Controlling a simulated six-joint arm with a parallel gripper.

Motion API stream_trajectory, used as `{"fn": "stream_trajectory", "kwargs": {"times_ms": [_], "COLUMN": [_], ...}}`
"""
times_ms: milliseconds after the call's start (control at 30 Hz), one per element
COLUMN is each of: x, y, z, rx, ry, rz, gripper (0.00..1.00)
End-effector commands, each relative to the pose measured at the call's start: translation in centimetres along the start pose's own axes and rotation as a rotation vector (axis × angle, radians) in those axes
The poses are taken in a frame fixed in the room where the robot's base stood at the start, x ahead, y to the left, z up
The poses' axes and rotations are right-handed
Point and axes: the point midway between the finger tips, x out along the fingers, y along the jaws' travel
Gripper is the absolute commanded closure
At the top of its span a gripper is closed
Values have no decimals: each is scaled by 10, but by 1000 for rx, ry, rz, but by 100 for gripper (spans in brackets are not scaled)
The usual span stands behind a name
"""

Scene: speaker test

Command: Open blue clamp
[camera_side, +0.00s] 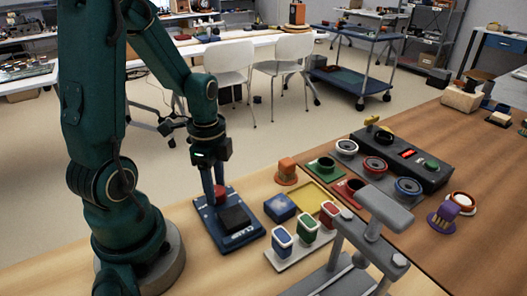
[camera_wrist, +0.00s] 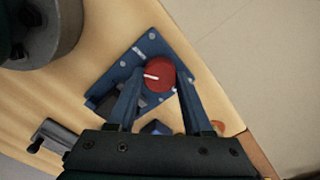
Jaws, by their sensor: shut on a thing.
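The blue clamp (camera_side: 238,238) stands on the wooden table in front of my arm, with a blue base plate, a black block (camera_side: 236,219) and a round red knob. In the wrist view the clamp (camera_wrist: 109,82) lies below my fingers, and the red knob (camera_wrist: 160,70) with a white pointer line sits between the fingertips. My gripper (camera_side: 214,190) points down over the clamp and is shut on the red knob. The fingers hide part of the knob in the side view. In the wrist view my gripper (camera_wrist: 160,82) covers part of the black block.
To the right stand a blue block (camera_side: 279,208), a white tray (camera_side: 272,262) with coloured pieces and a yellow tray (camera_side: 316,190). A grey device (camera_side: 370,237) stands in the foreground. A dark control box (camera_side: 426,172) with dials lies farther right. The table's back edge is near the clamp.

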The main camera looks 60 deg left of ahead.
Motion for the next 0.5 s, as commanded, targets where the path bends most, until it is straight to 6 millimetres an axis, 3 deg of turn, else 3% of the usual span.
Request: {"fn": "stream_trajectory", "kwargs": {"times_ms": [267,500], "x": [0,0], "y": [0,0], "z": [0,0], "rx": [-109,-308], "ry": [1,1], "rz": [0,0], "gripper": [100,100]}}
